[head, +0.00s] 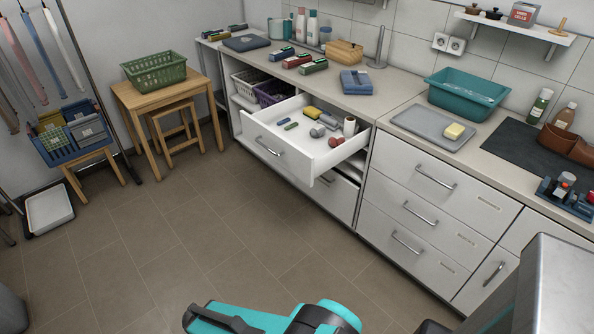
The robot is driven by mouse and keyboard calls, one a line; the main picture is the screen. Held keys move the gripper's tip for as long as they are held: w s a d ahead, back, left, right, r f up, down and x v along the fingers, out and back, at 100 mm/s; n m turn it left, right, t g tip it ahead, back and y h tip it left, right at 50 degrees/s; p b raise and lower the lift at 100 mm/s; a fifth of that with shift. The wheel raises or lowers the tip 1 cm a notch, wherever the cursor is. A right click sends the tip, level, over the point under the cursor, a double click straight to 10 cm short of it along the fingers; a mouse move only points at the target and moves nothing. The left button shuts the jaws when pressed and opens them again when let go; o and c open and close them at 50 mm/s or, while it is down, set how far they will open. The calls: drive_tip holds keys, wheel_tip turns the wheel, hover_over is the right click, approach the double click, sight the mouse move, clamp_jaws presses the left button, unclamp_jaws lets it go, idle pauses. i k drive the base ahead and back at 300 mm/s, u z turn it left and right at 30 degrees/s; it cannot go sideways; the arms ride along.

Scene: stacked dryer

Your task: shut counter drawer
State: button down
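The counter drawer (284,155) is pulled well out from the white cabinet under the left counter. Its white front carries a metal bar handle (268,147) and faces the open floor. Teal and black parts of my arm show at the bottom edge, well apart from the drawer. My gripper cannot be made out in this view.
The brown tiled floor before the drawer is clear. A wooden table (128,93) with a green basket (154,70) and a stool (175,116) stand at left. A closed three-drawer unit (420,205) stands at right. A grey appliance (550,290) fills the lower right corner.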

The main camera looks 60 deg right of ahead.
sight(307, 157)
drive_tip(key=z, duration=0.05)
drive_tip(key=i, duration=0.9)
drive_tip(key=u, duration=0.1)
